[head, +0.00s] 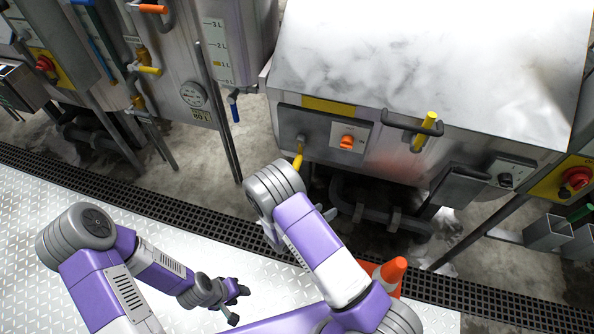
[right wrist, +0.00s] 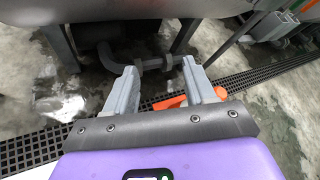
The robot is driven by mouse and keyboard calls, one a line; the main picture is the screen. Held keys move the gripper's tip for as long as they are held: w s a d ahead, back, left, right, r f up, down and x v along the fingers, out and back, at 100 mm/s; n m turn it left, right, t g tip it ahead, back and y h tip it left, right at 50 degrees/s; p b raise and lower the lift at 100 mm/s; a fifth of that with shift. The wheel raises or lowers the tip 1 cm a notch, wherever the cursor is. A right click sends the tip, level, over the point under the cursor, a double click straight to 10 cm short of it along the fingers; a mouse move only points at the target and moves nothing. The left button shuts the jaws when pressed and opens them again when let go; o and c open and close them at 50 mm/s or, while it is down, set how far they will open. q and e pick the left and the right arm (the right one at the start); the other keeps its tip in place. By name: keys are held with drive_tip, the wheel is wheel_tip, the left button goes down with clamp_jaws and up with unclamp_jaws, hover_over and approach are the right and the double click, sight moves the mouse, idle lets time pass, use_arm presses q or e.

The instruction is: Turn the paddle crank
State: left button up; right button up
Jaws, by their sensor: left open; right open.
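A yellow grip (head: 298,160) hangs from a grey hub on the front panel of the large steel machine; it looks like the paddle crank. Its lower end is close to the rounded grey joint of my right arm in the head view. My right gripper is mostly hidden behind that arm there. In the right wrist view my right gripper (right wrist: 155,82) is open and empty, with floor and pipes beyond its fingers. The crank does not show in that view. My left gripper (head: 239,304) is open and empty over the pale tread-plate floor, well away from the crank.
An orange knob (head: 347,142) is beside the hub. A dark bar handle with a yellow lever (head: 425,131) is further right. Dark pipes (head: 368,207) run under the machine. An orange cone (head: 392,273) stands beside my right arm. A floor grate (head: 178,212) crosses the floor.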

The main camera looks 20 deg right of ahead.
sight(297, 164)
drive_tip(key=w+a+r+n+t+y+b, duration=0.1)
drive_tip(key=w+a+r+n+t+b, duration=0.1)
drive_tip(key=w+a+r+n+t, duration=0.65)
drive_tip(key=shift+m+t+y, duration=0.3)
drive_tip(key=shift+m+t, duration=0.15)
drive_tip(key=shift+m, duration=0.2)
drive_tip(key=x, duration=0.3)
drive_tip(key=f+x, duration=0.1)
drive_tip(key=x, duration=0.2)
drive_tip(key=f+b+x, duration=0.1)
drive_tip(key=x, duration=0.2)
drive_tip(key=shift+w+a, duration=0.3)
drive_tip(key=shift+w, duration=0.05)
drive_tip(key=shift+r, duration=0.1)
drive_tip(key=shift+c, duration=0.3)
clamp_jaws()
